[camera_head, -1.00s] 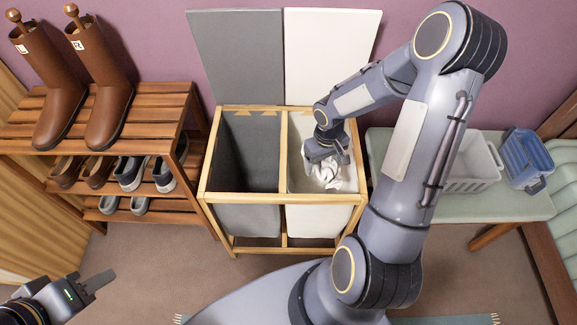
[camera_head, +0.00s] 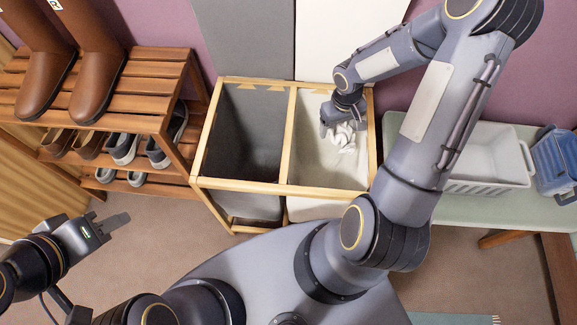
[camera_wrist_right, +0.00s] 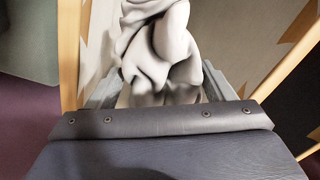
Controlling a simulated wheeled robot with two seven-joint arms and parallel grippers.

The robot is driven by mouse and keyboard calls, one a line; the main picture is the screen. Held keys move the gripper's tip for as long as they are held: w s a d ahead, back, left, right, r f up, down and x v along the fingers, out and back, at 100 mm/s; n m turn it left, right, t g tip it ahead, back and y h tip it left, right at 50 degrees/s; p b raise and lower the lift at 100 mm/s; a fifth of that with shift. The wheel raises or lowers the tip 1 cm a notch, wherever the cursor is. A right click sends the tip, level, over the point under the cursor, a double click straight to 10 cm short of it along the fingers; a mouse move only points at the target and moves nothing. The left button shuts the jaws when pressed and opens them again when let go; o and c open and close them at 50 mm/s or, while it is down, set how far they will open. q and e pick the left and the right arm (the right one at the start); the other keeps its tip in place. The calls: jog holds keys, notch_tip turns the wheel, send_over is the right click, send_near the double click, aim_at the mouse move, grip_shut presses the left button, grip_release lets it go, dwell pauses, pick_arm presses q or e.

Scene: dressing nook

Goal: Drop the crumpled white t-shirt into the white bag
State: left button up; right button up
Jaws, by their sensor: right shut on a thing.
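The crumpled white t-shirt (camera_head: 342,136) hangs from my right gripper (camera_head: 335,122), inside the opening of the white bag (camera_head: 318,165). The white bag is the right compartment of a wooden-framed hamper. In the right wrist view the t-shirt (camera_wrist_right: 160,50) is bunched between the fingers of my right gripper (camera_wrist_right: 160,95), which is shut on it. The shirt's lowest part appears above the bag's bottom; contact with the bag wall cannot be told. My left gripper (camera_head: 118,222) is over the floor at the lower left, its fingers seen edge-on.
The dark grey bag (camera_head: 243,130) fills the hamper's left compartment. A wooden shoe rack (camera_head: 150,85) with brown boots (camera_head: 95,80) and several shoes stands left.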

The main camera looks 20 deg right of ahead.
jog(key=shift+f, duration=0.6)
jog(key=o, duration=1.1)
jog(key=shift+r, duration=0.15)
notch_tip(320, 180, up, 8)
jog(key=shift+f+p, duration=0.1)
jog(key=shift+p, duration=0.55)
